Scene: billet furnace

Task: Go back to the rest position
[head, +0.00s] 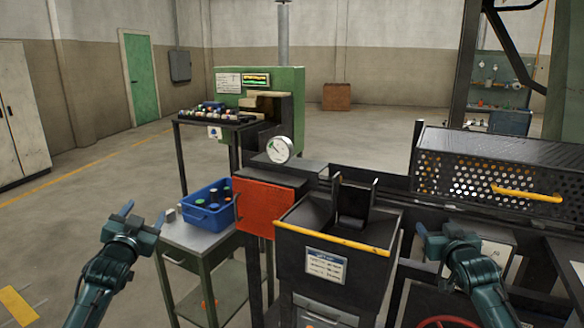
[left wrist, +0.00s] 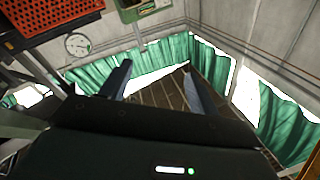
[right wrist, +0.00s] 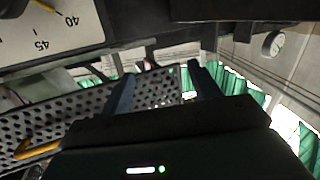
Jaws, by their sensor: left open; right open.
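My left gripper (head: 143,216) is raised at the left in the head view, over open floor left of the grey side table. Its two fingers are apart with nothing between them, and they also show in the left wrist view (left wrist: 156,84). My right gripper (head: 435,233) is in front of the machine, right of the black hopper. Its fingers are apart and empty, and they also show in the right wrist view (right wrist: 160,86). Neither gripper touches anything that I can see.
A black hopper (head: 300,262) with a yellow front bar stands between my arms. A blue bin (head: 208,212) holding cylinders sits on a grey side table (head: 180,238). A perforated guard (head: 470,165) with a yellow handle is at the right. Floor at the left is clear.

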